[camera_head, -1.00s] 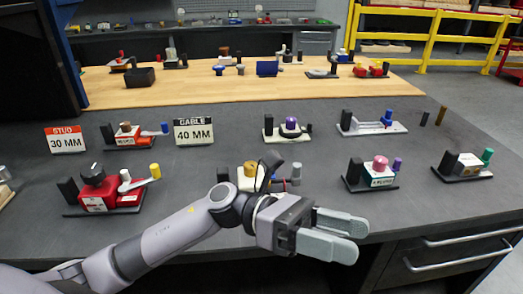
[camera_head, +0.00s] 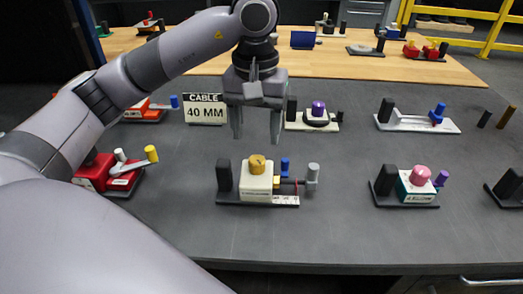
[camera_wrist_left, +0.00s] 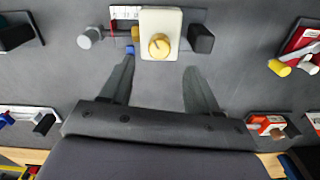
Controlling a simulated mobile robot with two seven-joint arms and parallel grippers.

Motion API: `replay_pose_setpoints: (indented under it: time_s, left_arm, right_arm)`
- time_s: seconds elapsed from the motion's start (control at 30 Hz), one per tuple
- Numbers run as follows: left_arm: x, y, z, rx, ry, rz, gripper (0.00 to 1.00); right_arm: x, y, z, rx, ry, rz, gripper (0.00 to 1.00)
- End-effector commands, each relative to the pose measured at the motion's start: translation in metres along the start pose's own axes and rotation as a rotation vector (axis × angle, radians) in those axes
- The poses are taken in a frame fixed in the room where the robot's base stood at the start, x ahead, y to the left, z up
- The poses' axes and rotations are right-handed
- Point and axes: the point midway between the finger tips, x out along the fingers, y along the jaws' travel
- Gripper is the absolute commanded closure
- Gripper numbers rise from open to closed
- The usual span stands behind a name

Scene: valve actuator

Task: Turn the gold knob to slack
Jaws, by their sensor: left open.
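The gold knob (camera_head: 257,164) sits on top of a cream block (camera_head: 256,187) on a dark base plate with a black post, a blue peg and a grey handle. In the left wrist view the gold knob (camera_wrist_left: 159,46) shows from above with a pale pointer mark, near the top middle. My left gripper (camera_head: 256,138) points down with its fingers apart, above and behind the knob in the head view. In the wrist view its fingers (camera_wrist_left: 158,82) lie apart and empty, with the knob just beyond their tips. Any slack label is too small to read. My right gripper is not in view.
A purple-knob unit (camera_head: 318,112) stands behind and a pink-knob unit (camera_head: 419,178) to the right. A red unit (camera_head: 93,173) is at the left, partly behind my arm. A "CABLE 40 MM" sign (camera_head: 205,110) stands behind. The grey table front is clear.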

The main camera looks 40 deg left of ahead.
Motion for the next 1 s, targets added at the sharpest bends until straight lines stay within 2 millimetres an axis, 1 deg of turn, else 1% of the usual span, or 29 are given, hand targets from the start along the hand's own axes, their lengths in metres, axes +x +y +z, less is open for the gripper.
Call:
replay_pose_setpoints:
  time_s: [0.03,0.3,0.5,0.7,0.93,0.97,1.0]
  left_arm:
    - [0.006,0.0,0.001,0.002,-0.004,0.0,0.39]
    - [0.039,0.001,0.002,0.002,-0.006,0.003,0.39]
    - [0.058,0.001,0.002,0.0,-0.005,0.003,0.39]
    - [0.066,0.002,0.001,0.0,-0.004,0.005,0.39]
    - [0.066,0.002,0.001,0.0,-0.003,0.005,0.39]
    - [0.066,0.002,0.001,0.0,-0.003,0.005,0.46]
    - [0.066,0.002,0.001,0.0,-0.004,0.005,0.59]
  right_arm:
    - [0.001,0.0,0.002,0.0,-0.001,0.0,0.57]
    - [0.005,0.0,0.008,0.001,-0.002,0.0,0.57]
    - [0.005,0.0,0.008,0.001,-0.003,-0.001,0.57]
    - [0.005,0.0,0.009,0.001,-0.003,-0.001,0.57]
    - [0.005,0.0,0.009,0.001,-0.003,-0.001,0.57]
    - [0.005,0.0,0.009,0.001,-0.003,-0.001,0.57]
    - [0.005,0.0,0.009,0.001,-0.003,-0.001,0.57]
